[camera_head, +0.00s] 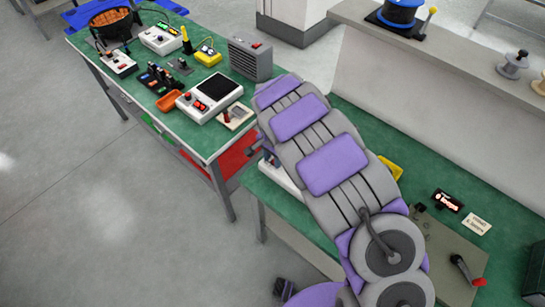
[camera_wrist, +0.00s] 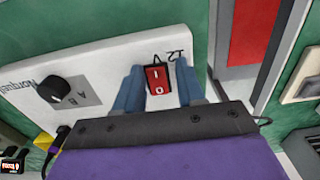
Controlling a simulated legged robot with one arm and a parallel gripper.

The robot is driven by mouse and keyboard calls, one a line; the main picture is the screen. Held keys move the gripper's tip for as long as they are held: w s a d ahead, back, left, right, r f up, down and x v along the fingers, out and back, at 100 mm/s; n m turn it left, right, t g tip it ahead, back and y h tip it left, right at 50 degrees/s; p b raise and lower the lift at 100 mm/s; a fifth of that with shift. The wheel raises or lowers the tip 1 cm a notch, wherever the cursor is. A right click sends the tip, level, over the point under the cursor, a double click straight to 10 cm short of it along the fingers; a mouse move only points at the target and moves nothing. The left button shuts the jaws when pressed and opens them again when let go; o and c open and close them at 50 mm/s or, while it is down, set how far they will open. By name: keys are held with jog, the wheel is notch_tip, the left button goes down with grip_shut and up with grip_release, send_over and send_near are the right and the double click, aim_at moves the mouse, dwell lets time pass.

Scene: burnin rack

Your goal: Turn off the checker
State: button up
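A white panel (camera_wrist: 100,60), which looks like the checker, fills the upper left of the wrist view. It carries a red rocker switch (camera_wrist: 157,80) marked I and O, and a black knob (camera_wrist: 66,90) on a grey A/B plate. My gripper (camera_wrist: 160,88) is open, with one blue-grey finger on each side of the switch. I cannot tell whether the fingertips touch it or which way the rocker is tipped. In the head view my arm hides most of the white unit (camera_head: 281,176), and my gripper (camera_head: 266,153) shows only in part at its edge.
A black display with lit red text (camera_head: 447,201) and a white card (camera_head: 476,223) lie on the right green bench. A red-handled lever (camera_head: 466,267) is nearby. The left bench (camera_head: 205,140) holds several devices, including a grey vented box (camera_head: 250,60). Floor at left is clear.

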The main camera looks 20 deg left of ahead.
jog(key=shift+d+r, duration=0.1)
jog(key=shift+d, duration=0.25)
jog(key=c, duration=0.4)
grip_shut()
jog(key=shift+a, duration=0.1)
jog(key=shift+r+p, duration=0.1)
jog(key=shift+p, duration=0.2)
jog(key=shift+w+r+g+y+p, duration=0.1)
jog(key=shift+w+g+y+p, duration=0.15)
jog(key=shift+g+p, duration=0.45)
jog(key=shift+w+g+y+p, duration=0.15)
jog(key=shift+g+y+p, duration=0.2)
jog(key=shift+g+p, duration=0.3)
